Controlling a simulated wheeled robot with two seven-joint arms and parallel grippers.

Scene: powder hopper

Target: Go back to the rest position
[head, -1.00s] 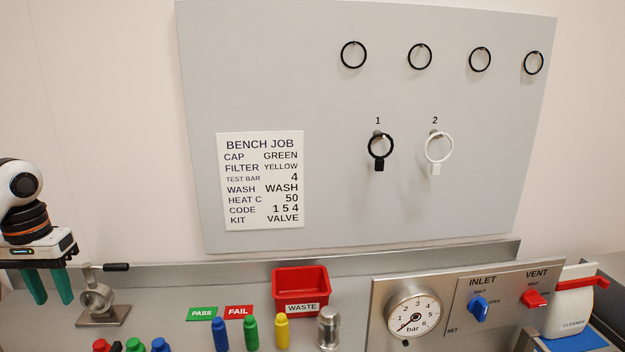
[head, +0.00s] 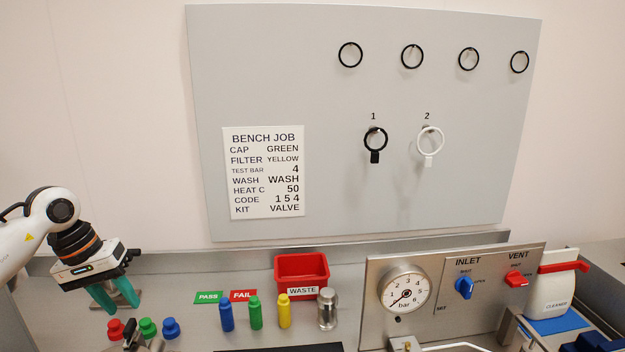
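My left gripper (head: 124,303) is at the left of the head view, at the end of my white arm. Its two green fingers point down with a gap between them, and nothing shows in the gap. It hangs above the back left of the bench, with red, green and blue caps below it in the picture. It hides most of a small metal stand with a black handle. My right gripper is not in view.
Red (head: 115,329), green (head: 148,328) and blue (head: 170,328) caps stand near the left gripper. Blue (head: 226,316), green (head: 255,313) and yellow (head: 284,311) bottle-shaped pieces stand before a red waste bin (head: 302,271). A gauge panel (head: 440,317) stands at right.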

